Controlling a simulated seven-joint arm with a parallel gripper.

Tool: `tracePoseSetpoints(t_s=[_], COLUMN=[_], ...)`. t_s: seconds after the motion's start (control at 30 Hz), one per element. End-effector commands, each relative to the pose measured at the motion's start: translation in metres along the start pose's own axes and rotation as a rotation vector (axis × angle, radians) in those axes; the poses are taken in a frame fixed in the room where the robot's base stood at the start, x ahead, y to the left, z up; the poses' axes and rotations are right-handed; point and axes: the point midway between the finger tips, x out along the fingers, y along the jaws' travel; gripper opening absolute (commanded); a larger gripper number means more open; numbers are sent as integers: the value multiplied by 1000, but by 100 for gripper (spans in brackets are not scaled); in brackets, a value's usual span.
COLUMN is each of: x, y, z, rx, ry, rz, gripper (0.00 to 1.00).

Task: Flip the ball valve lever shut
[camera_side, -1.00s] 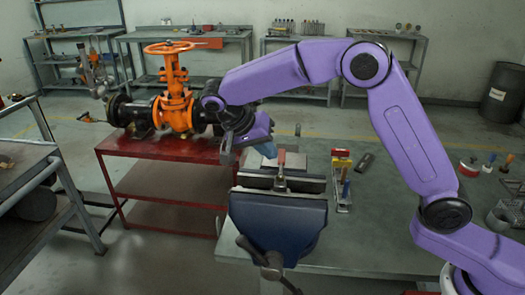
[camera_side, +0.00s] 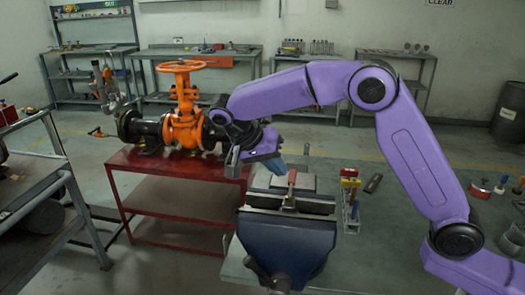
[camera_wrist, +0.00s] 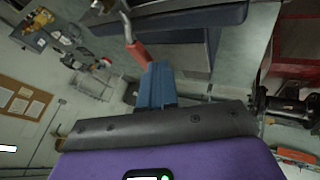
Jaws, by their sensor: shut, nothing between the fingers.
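The ball valve's lever has a red grip (camera_side: 292,178). It stands up from the small metal valve (camera_side: 289,201) at the vise jaws in the side view. In the wrist view the red grip (camera_wrist: 139,53) lies just beyond the fingertips, with a bare metal stem past it. My gripper (camera_side: 275,164) is shut and empty, its blue fingers just left of and slightly above the red grip. In the wrist view my gripper (camera_wrist: 160,68) appears very near the grip; I cannot tell whether they touch. The valve body is mostly hidden by the vise.
The blue vise (camera_side: 283,240) sits at the bench's front edge. A small rack of coloured-handled tools (camera_side: 350,195) and a dark flat item (camera_side: 373,183) lie to its right. The orange gate valve (camera_side: 182,120) stands on a red table (camera_side: 165,165) at left.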

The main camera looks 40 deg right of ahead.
Motion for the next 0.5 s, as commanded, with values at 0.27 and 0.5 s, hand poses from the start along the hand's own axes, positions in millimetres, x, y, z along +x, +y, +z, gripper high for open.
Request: tracePoseSetpoints(t_s=[0.27,0.5], x=[-45,-77], y=[-1,-1], z=[1,1], rx=[1,0], ry=[0,0], rz=[-5,-6], gripper=[0,0])
